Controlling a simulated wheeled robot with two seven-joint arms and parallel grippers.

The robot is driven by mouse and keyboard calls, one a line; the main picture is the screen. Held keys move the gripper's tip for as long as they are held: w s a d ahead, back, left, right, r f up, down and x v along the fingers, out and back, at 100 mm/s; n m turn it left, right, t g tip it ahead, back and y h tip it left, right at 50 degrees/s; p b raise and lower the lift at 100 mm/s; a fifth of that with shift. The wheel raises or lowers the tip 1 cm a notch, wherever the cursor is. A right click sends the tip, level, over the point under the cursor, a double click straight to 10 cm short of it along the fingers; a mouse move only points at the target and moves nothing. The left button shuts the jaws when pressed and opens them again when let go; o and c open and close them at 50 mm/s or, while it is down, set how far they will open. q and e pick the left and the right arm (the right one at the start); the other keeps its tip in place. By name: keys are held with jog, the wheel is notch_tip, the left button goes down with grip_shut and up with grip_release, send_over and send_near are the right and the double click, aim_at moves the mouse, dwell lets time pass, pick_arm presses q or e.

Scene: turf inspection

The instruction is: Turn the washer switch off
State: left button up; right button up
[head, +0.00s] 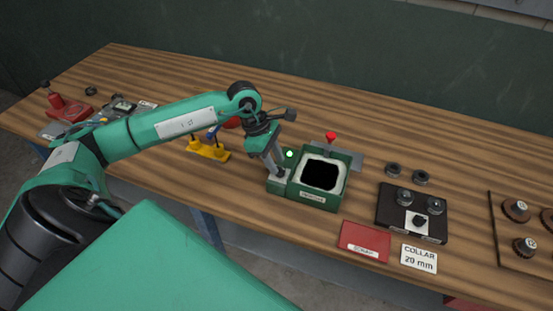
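The washer (333,204) is a green box on the wooden bench, with a pale-rimmed dark opening and a label on its front. A green light (290,154) glows at its back left, and a red knob stands behind the opening. A small green switch box (274,187) with a light grey top adjoins its left side. My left gripper (280,174) points down with its tips at that top. The switch lever itself is hidden or too small to make out, and so is any gap between the fingers. My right gripper is out of view.
A yellow stand (208,150) is left of the washer. A red block (364,241), a "COLLAR 20 mm" card (419,258) and a black fixture (401,224) are to the right, with a wooden board (504,228) further right. Red and grey tools (70,108) lie far left.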

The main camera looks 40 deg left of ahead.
pick_arm(q)
jog(key=shift+d+f, duration=0.25)
jog(key=shift+f, duration=0.4)
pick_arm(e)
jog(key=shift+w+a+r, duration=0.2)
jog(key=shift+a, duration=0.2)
pick_arm(q)
grip_shut()
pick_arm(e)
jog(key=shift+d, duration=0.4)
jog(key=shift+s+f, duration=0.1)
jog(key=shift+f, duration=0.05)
